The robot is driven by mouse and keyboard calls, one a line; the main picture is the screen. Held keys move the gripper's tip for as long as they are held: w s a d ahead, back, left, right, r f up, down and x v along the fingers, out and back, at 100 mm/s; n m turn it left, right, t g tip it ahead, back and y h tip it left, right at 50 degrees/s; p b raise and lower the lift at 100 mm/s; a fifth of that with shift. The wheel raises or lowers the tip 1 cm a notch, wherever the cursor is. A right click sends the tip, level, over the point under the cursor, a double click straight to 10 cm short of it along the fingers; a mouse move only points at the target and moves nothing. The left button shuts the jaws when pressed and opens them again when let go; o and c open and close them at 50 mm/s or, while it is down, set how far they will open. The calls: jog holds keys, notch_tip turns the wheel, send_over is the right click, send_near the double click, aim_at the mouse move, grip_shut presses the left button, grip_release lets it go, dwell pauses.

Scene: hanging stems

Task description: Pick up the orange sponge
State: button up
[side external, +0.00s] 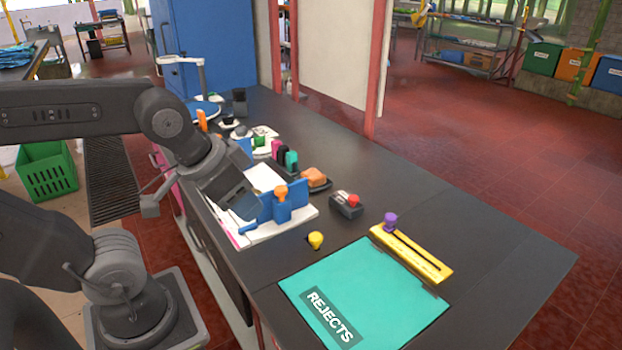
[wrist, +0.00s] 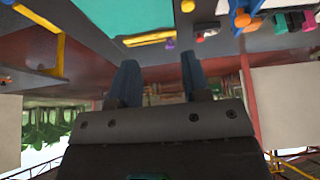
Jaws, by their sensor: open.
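The orange sponge (side external: 314,176) lies on a dark, brown-edged holder on the black bench in the side external view, just beyond the white board. I cannot pick it out for sure in the wrist view. My gripper (side external: 248,206) hangs over the white board, to the left of the sponge and apart from it. In the wrist view its two blue fingers (wrist: 158,68) stand apart with nothing between them.
A blue fixture with an orange knob (side external: 281,192) stands on the white board (side external: 300,217). A red-topped dark block (side external: 347,204), yellow knob (side external: 316,239) and teal REJECTS mat (side external: 372,282) lie nearer. Pink, black and teal pieces (side external: 291,158) stand behind.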

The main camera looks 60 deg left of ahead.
jog(key=shift+o, duration=0.2)
jog(key=o, duration=0.8)
